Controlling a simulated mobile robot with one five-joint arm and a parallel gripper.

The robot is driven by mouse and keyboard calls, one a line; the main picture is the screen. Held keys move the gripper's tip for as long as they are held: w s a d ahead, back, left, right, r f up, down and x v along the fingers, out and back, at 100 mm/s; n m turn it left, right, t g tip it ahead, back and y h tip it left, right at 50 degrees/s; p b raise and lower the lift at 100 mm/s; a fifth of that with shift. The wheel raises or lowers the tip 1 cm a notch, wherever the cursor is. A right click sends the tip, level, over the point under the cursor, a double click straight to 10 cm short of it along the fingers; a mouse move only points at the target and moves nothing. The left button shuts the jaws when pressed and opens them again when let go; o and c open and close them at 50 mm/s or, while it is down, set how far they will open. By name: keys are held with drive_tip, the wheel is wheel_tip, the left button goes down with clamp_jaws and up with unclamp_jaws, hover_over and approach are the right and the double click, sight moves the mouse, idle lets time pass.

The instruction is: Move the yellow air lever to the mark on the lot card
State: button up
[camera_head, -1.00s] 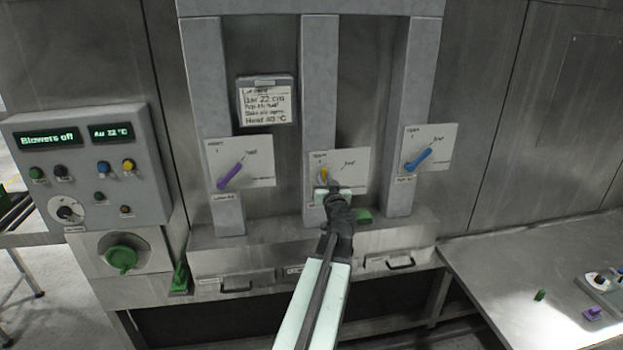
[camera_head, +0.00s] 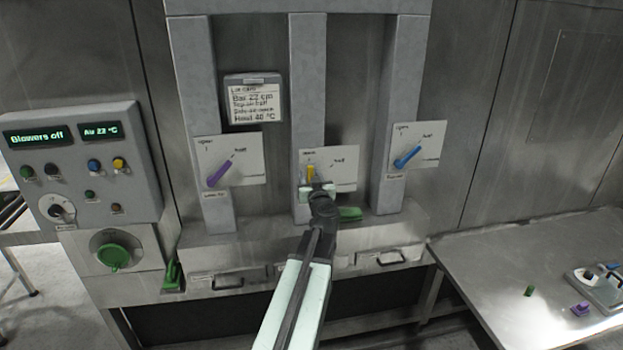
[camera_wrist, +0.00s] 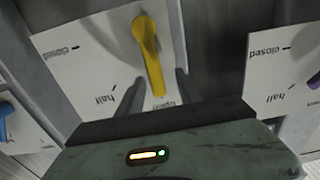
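The yellow air lever (camera_head: 310,173) is on the middle white plate (camera_head: 343,180), below the open label and pointing at it. In the wrist view, the yellow lever (camera_wrist: 149,55) points to the open mark, with half and closed marks to its left. My gripper (camera_head: 317,188) is in front of the lower part of this plate. In the wrist view my gripper (camera_wrist: 158,88) has its fingers apart, one on each side of the lever's end, with gaps showing. The lot card (camera_head: 254,104) hangs above, left of the middle post; a line seems to read "Top air half", but its print is blurred.
A purple lever (camera_head: 219,174) is on the left plate and a blue lever (camera_head: 407,157) on the right plate. A control box (camera_head: 82,165) reading "Blowers off" stands at left. A steel table (camera_head: 500,270) at right is largely bare.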

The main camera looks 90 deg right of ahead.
drive_tip(key=shift+s, duration=0.25)
drive_tip(key=v, duration=0.7)
drive_tip(key=shift+a, duration=0.4)
